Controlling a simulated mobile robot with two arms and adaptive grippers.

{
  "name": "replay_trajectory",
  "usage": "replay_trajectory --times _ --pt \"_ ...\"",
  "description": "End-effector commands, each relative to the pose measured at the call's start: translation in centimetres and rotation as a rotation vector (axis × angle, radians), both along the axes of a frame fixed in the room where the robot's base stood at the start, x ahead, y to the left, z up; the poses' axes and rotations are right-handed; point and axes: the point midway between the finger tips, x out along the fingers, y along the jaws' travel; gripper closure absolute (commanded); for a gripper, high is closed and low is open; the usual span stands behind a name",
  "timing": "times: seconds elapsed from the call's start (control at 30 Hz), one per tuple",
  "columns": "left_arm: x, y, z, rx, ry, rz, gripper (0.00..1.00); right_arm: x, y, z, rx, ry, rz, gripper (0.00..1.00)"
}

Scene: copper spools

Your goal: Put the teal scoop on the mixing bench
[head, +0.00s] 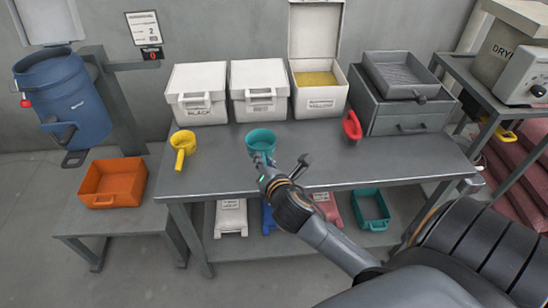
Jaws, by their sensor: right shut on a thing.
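The teal scoop (260,137) is at the middle of the long grey bench (330,145), near its front edge, with its cup opening facing up. My right gripper (263,160) reaches in from the lower right and is shut on the scoop at its near, handle side. The gripper hides most of the handle. I cannot tell whether the scoop touches the bench top or hangs just above it. My left gripper is not in view. No label in view names the mixing bench.
A yellow scoop (182,143) lies to the left and a red scoop (352,126) to the right. White bins (197,105) and a grey drawer unit (398,115) line the back.

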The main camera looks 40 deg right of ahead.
Motion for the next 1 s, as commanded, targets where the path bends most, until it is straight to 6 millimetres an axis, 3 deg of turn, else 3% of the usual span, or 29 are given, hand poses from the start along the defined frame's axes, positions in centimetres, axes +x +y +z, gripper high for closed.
replay_trajectory --times 0.17,0.2,0.4,0.63,0.8,1.0 --pt "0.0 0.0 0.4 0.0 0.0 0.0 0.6 3.2 -3.4 -1.9 -0.002 0.001 -0.003 1.0" --pt "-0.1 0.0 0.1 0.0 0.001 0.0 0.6 3.5 -3.8 -3.2 0.0 0.004 -0.003 1.0" --pt "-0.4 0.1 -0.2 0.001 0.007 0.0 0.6 5.4 -5.6 -6.3 0.001 0.001 -0.002 1.0" --pt "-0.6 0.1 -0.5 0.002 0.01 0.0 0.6 6.3 -6.6 -7.9 0.001 0.0 -0.001 1.0" --pt "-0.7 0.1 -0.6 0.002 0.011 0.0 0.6 6.2 -6.5 -10.4 0.004 0.001 -0.001 1.0" --pt "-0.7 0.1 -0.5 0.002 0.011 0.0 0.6 6.2 -6.5 -10.8 -0.001 0.0 0.003 1.0"
